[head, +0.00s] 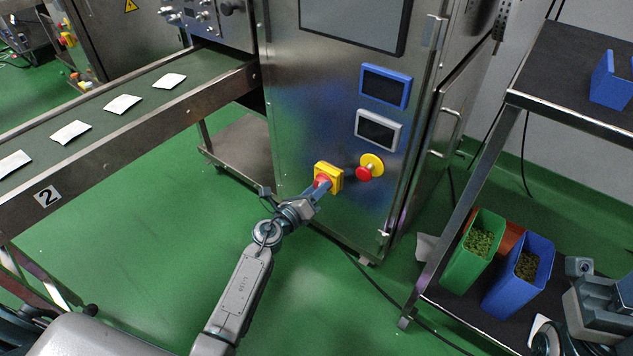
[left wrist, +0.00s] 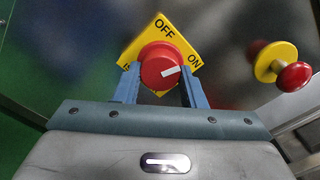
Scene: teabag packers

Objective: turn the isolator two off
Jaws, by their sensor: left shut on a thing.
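Isolator two is a yellow plate (head: 334,172) with a red rotary knob (left wrist: 160,66) on the front of the steel machine, beside the conveyor marked 2. In the left wrist view the plate reads OFF at the top and ON at the right. The white mark on the knob points right, toward ON. My left gripper (head: 321,187) is at the isolator. Its blue fingers (left wrist: 158,75) are shut on the knob, one on each side. Grey parts of my right arm show at the lower right of the head view; its fingers cannot be made out.
A red push button on a yellow base (head: 369,167) sits just right of the isolator. Above are a grey-framed display (head: 396,119) and a blue-framed one (head: 406,79). White teabag packets lie on the conveyor (head: 103,84). A shelf rack (head: 455,225) with bins stands at right.

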